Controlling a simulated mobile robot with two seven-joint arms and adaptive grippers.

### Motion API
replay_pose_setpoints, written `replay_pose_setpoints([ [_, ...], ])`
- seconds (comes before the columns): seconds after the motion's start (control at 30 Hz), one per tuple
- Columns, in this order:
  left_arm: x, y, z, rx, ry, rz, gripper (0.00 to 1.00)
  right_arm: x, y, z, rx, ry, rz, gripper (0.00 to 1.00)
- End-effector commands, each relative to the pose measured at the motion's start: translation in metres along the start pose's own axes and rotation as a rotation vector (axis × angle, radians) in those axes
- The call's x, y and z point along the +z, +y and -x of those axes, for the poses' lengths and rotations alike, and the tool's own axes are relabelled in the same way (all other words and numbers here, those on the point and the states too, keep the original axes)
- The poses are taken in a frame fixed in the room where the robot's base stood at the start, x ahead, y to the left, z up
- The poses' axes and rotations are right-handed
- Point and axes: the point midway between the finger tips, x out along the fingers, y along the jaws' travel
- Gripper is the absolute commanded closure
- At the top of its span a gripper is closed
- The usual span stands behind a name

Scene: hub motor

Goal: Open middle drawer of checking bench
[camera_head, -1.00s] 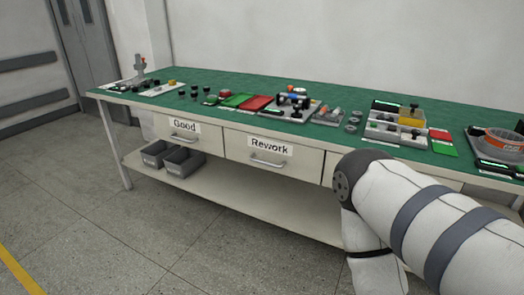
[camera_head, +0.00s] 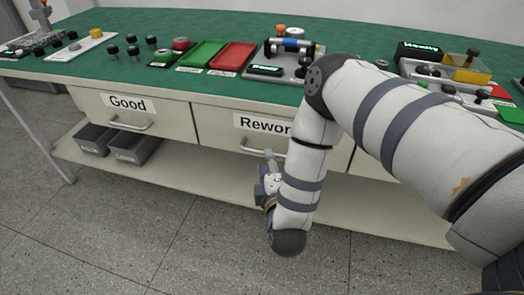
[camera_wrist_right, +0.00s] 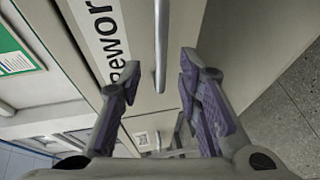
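The checking bench (camera_head: 190,88) has a green top and a row of pale drawers. The middle drawer (camera_head: 215,124), labelled "Rework", is closed and partly hidden by my right arm. Its bar handle (camera_head: 252,151) also shows in the right wrist view (camera_wrist_right: 160,45), running lengthwise between the finger lines. My right gripper (camera_head: 269,158) is at the drawer front, by the handle. In the right wrist view, its purple-padded fingers (camera_wrist_right: 158,72) are spread, one on each side of the bar. I see no grip on it. My left gripper is out of view.
The "Good" drawer (camera_head: 85,100) is closed at the left. Two grey bins (camera_head: 134,149) stand on the lower shelf (camera_head: 190,178). Green and red trays (camera_head: 233,56) and several small parts lie on the top. The floor in front is clear.

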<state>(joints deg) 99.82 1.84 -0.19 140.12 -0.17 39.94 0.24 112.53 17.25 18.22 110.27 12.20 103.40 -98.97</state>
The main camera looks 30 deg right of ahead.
Motion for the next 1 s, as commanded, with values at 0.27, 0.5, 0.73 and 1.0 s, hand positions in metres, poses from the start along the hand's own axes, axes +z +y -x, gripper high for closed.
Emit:
replay_pose_setpoints([
  [0.27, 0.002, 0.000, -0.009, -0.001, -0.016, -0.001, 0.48, 0.000, -0.002, -0.049, -0.002, -0.001, 0.000, 0.69],
  [0.5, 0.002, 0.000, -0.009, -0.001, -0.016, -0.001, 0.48, 0.000, -0.001, -0.055, -0.003, 0.001, 0.000, 0.69],
  [0.73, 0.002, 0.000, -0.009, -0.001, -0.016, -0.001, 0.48, 0.000, -0.001, -0.054, -0.003, 0.001, 0.000, 1.00],
  [1.0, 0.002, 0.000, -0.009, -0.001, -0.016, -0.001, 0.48, 0.000, -0.001, -0.054, -0.003, 0.002, -0.001, 1.00],
])
